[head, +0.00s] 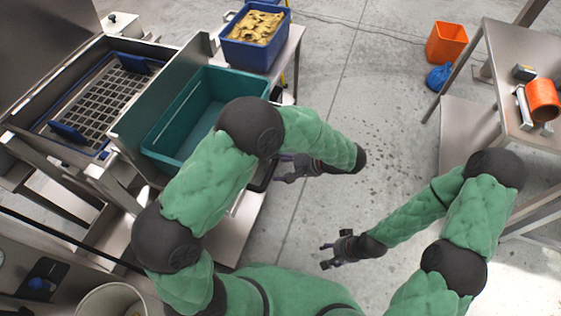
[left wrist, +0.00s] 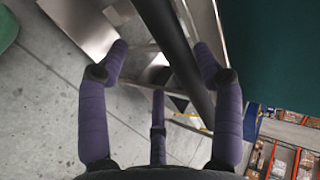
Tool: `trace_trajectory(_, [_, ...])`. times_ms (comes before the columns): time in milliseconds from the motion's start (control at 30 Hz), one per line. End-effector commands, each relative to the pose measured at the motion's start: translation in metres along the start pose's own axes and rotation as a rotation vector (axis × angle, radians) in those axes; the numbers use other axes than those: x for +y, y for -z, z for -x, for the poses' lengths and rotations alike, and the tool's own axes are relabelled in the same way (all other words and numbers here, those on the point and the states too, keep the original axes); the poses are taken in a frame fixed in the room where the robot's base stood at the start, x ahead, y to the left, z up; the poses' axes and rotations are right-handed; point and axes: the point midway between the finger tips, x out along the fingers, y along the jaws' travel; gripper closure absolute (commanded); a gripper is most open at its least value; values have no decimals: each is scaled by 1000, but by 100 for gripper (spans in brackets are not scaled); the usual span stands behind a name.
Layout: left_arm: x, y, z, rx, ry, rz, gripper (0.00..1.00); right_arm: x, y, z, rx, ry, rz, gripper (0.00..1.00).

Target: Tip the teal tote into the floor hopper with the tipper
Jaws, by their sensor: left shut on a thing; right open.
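The teal tote (head: 190,112) sits upright in the grey metal tipper (head: 140,115), and its visible inside looks empty. My left arm covers its near right corner. The floor hopper (head: 105,92), with a dark grid and blue pieces in its mouth, is just left of the tipper. My left gripper (head: 287,172) is right of the tote. In the left wrist view its purple fingers (left wrist: 160,75) are shut around a dark round bar (left wrist: 172,35), which seems to be the tipper's handle. A teal wall of the tote (left wrist: 275,45) shows beside it. My right gripper (head: 334,253) is open and empty over the floor.
A blue tote (head: 247,53) of yellowish pieces stands on a bench behind the teal tote. At right, a table (head: 500,65) holds an orange container (head: 543,99).

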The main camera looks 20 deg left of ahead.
Motion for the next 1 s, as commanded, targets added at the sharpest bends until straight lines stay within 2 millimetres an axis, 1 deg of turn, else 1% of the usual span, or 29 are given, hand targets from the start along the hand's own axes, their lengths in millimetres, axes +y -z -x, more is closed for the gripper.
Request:
trace_trajectory(33, [2, 0, 0, 3, -5, -2, 46, 0, 0, 0, 0, 0, 0, 46])
trace_trajectory(300, [0, 2, 3, 7, -6, 2, 46, 0, 0, 1, 0, 0, 0, 46])
trace_trajectory(433, [0, 3, 11, 9, -5, 4, 46, 0, 0, 1, 0, 0, 0, 46])
trace_trajectory(567, [0, 3, 32, 11, -7, 5, 46, 0, 0, 1, 0, 0, 0, 46])
trace_trajectory(800, [0, 2, 80, 9, -5, 5, 46, 0, 0, 1, 0, 0, 0, 46])
trace_trajectory(1000, [-1, 1, 109, 6, -3, 3, 46, 0, 0, 1, 0, 0, 0, 46])
